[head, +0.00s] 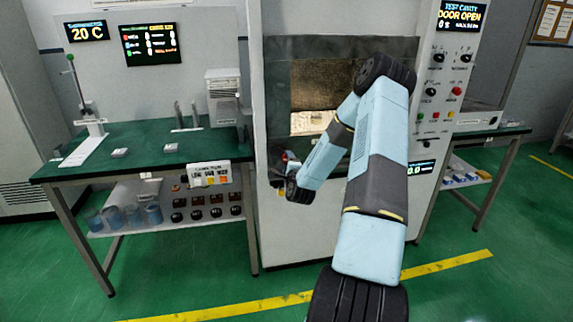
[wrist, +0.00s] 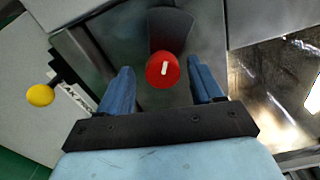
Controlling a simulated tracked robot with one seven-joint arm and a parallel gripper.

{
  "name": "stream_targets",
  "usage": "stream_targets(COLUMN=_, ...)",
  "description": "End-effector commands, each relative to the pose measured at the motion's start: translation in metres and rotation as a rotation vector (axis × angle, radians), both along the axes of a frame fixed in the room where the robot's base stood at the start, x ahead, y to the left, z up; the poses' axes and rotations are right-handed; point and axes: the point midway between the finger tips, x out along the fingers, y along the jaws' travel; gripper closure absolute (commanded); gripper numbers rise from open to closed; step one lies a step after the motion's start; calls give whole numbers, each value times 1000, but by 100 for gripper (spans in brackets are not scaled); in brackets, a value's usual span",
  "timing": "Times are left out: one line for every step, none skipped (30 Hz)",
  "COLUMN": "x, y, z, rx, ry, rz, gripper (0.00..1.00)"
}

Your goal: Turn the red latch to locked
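The red latch (wrist: 163,70) is a round red knob with a short white mark, seen in the wrist view on a grey metal panel, in front of a dark flared plate. The mark runs nearly upright in that view. My gripper (wrist: 162,78) is open, its two blue fingers apart on either side of the knob in the picture. I cannot tell whether either finger touches it. In the head view a small bit of red (head: 289,156) shows by my wrist at the left of the cavity; the gripper is mostly hidden there.
The test cavity (head: 315,90) is lit inside, partly behind my arm; its display (head: 461,15) reads "DOOR OPEN". A yellow ball knob (wrist: 40,95) on a dark stem sticks out left of my gripper. A green-topped bench (head: 140,150) with instruments stands at left.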

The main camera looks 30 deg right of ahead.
Motion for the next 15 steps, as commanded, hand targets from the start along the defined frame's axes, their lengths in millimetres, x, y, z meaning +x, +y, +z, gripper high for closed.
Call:
stream_targets(x=0, y=0, z=0, rx=0, ry=-1, rz=1, gripper=34)
stream_targets(x=0, y=0, z=1, rx=0, ry=-1, rz=1, gripper=34)
stream_targets(x=0, y=1, z=1, rx=0, ry=-1, rz=1, gripper=34)
stream_targets(x=0, y=1, z=1, rx=-1, ry=-2, rz=1, gripper=34)
stream_targets(x=0, y=1, z=1, rx=-1, ry=-2, rz=1, gripper=34)
stream_targets(x=-2, y=1, z=1, rx=0, ry=-1, rz=1, gripper=34)
stream_targets(x=-4, y=2, z=1, rx=0, ry=-1, rz=2, gripper=34)
stream_targets(x=-6, y=2, z=1, rx=0, ry=0, rz=2, gripper=34)
stream_targets(x=-10, y=3, z=1, rx=0, ry=-1, rz=1, gripper=34)
stream_targets(x=-13, y=4, z=1, rx=0, ry=-1, rz=1, gripper=34)
stream_targets(x=-18, y=5, z=1, rx=0, ry=-1, rz=1, gripper=34)
stream_targets(x=-24, y=7, z=0, rx=0, ry=1, rz=1, gripper=34)
stream_targets(x=-29, y=9, z=0, rx=0, ry=0, rz=1, gripper=34)
stream_targets(x=-35, y=11, z=0, rx=0, ry=1, rz=2, gripper=34)
stream_targets(x=-42, y=13, z=0, rx=0, ry=1, rz=2, gripper=34)
